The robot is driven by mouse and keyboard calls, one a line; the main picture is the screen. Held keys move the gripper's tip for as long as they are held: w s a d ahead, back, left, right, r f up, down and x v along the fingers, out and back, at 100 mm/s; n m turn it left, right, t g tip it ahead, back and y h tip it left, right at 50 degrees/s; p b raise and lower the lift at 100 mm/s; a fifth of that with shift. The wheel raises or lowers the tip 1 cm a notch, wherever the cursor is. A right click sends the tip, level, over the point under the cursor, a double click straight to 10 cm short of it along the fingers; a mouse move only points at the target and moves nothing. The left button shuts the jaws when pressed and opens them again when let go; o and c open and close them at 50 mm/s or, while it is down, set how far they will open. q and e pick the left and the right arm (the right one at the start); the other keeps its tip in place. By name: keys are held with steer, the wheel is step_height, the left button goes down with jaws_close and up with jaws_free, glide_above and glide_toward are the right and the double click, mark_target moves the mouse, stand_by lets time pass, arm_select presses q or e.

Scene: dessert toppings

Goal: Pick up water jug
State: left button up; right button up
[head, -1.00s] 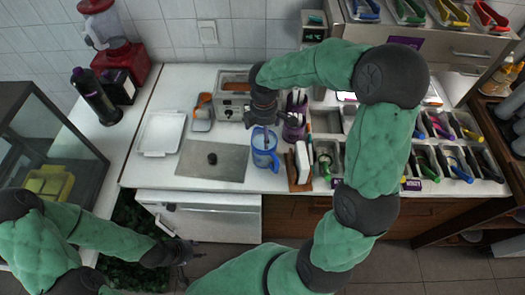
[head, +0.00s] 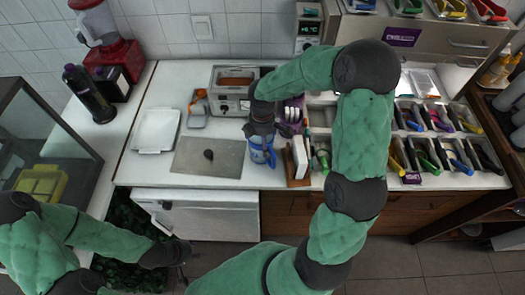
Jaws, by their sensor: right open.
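The water jug (head: 261,157) is blue and see-through and stands upright on the white counter, at the right edge of a grey metal tray (head: 190,163). My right gripper (head: 262,138) is directly above the jug, pointing down with its fingers at the jug's top. It is open, and its wrist hides part of the rim; whether the fingers touch the jug is not clear. My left gripper (head: 183,262) hangs low at the lower left, in front of the counter and away from the jug. Its fingers are too small and dark to read.
A wooden holder (head: 297,172) with a white block stands close to the jug's right. A metal warmer (head: 228,100) is behind it. A white tray (head: 156,131) and a dark bottle (head: 90,94) are at the left. Bins with coloured-handled tools (head: 445,150) fill the right.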

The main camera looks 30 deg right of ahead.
steer(key=c, duration=1.4)
steer(key=shift+c, duration=0.2)
steer(key=shift+r, duration=0.15)
